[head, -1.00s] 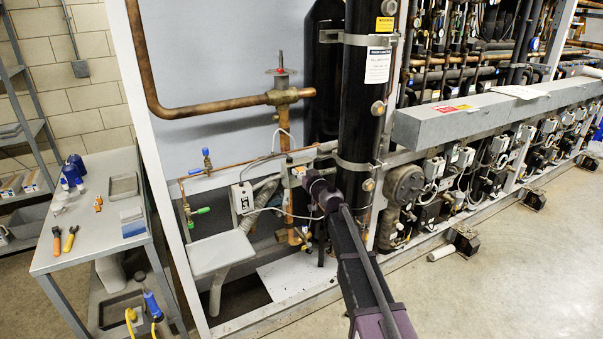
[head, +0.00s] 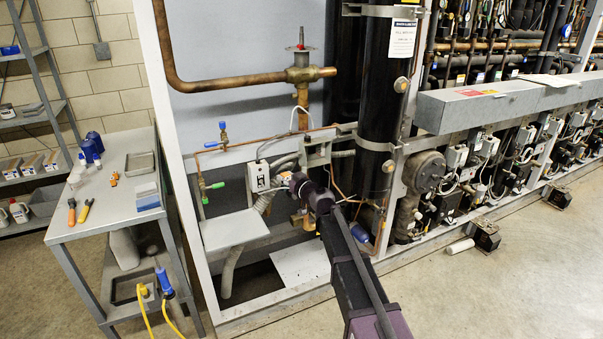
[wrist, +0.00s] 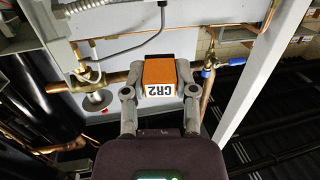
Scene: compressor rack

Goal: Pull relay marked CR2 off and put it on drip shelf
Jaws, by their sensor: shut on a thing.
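My gripper (wrist: 160,94) is shut on an orange relay (wrist: 160,70), which sits between its two fingers in the wrist view. The white label on the relay reads CR2, upside down in that view. In the head view my gripper (head: 296,183) is in front of the rack's lower frame, right of a small grey switch box (head: 257,177). The relay is too small there to make out clearly. The drip shelf (head: 234,231), a flat grey plate, is bare and lies left of and below my gripper.
A copper line with blue-handled (head: 223,126) and green-handled (head: 217,186) valves rises behind the shelf. A white rack post (head: 181,190) stands at its left. A grey work table (head: 120,205) with tools is farther left. A black vertical tank (head: 382,110) stands right.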

